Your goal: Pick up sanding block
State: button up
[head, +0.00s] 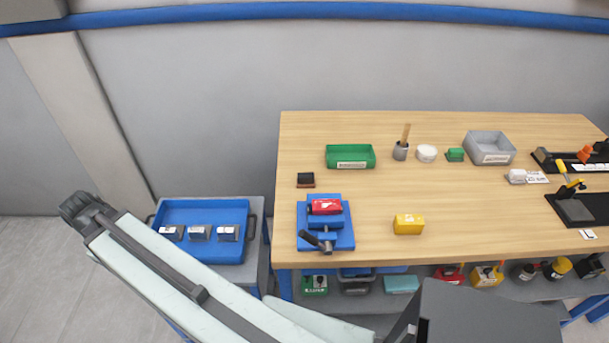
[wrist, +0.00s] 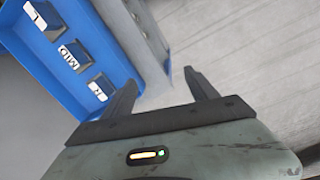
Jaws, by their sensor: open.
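A small block with a dark top and brown lower part (head: 305,180) lies on the left part of the wooden table; it may be the sanding block, but I cannot be sure. A yellow block (head: 408,224) and a small green block (head: 455,155) also lie on the table. My gripper (wrist: 163,82) is open, with nothing between its fingers in the wrist view. It is near the blue tray (wrist: 125,40), away from the tabletop. My arm crosses the lower left of the head view, where I cannot make out the fingers.
The blue tray (head: 205,258) holds three metal blocks on a stand left of the table (head: 380,190). A blue vise (head: 343,240) with a red part (head: 325,206) stands close to the dark block. A green bin (head: 350,163) is behind. The table's middle is mostly clear.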

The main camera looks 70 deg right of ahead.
jog(key=s+d+r+g+p, duration=0.1)
jog(key=s+d+r, duration=0.1)
jog(key=d, duration=0.6)
jog(key=s+d+r+p, duration=0.1)
jog(key=s+d+r, duration=0.15)
jog(key=d, duration=0.55)
notch_tip(320, 180, up, 6)
jog(key=n+g+p, duration=0.3)
jog(key=p, duration=0.3)
send_over(304, 174)
jog(key=w+a, duration=0.1)
jog(key=w, duration=0.1)
jog(key=shift+a+h, duration=0.1)
jog(key=shift+h, duration=0.3)
jog(key=b+x, duration=0.2)
jog(key=shift+w+a+f+b, duration=0.1)
jog(key=shift+f+b, duration=0.1)
jog(key=shift+b, duration=0.1)
jog(key=shift+f+b, duration=0.3)
jog(key=shift+r, duration=0.1)
jog(key=b+x, duration=0.5)
jog(key=shift+d+f, duration=0.2)
jog(key=shift+r, duration=0.2)
grip_shut()
notch_tip(304, 174, up, 10)
jog(key=p, duration=1)
jog(key=shift+r+p, duration=0.15)
jog(key=shift+p, duration=0.25)
